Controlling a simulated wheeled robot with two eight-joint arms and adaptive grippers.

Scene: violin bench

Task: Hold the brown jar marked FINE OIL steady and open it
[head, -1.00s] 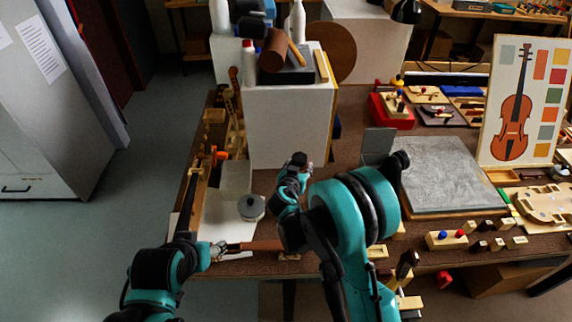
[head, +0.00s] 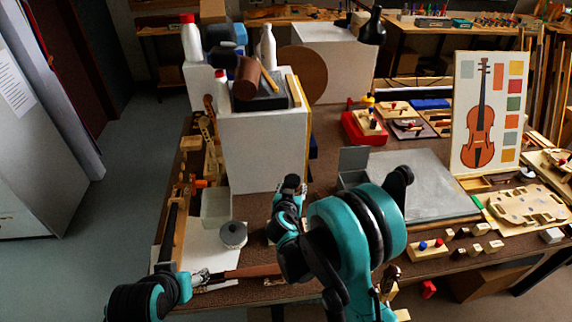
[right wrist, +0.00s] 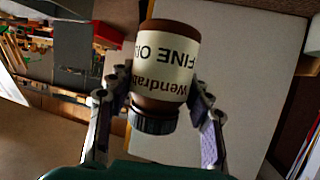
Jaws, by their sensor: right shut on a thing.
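The brown jar (right wrist: 168,62) with a cream label reading FINE OIL fills the middle of the right wrist view. Its label appears upside down, and its black ribbed lid (right wrist: 153,121) is toward the bottom of the picture. My right gripper (right wrist: 160,84) is shut on the jar's body, one finger on each side. In the head view my right gripper (head: 291,184) is in front of the large white box, and the jar is hidden there. My left gripper (head: 203,278) is low at the left, by the bench's front edge; its fingers are too small to read.
A white box (head: 262,150) stands behind my right gripper. A grey lidded pot (head: 233,235) and a long brown piece (head: 252,271) lie near my left gripper. A grey slab (head: 430,185) and a violin panel (head: 490,112) are to the right.

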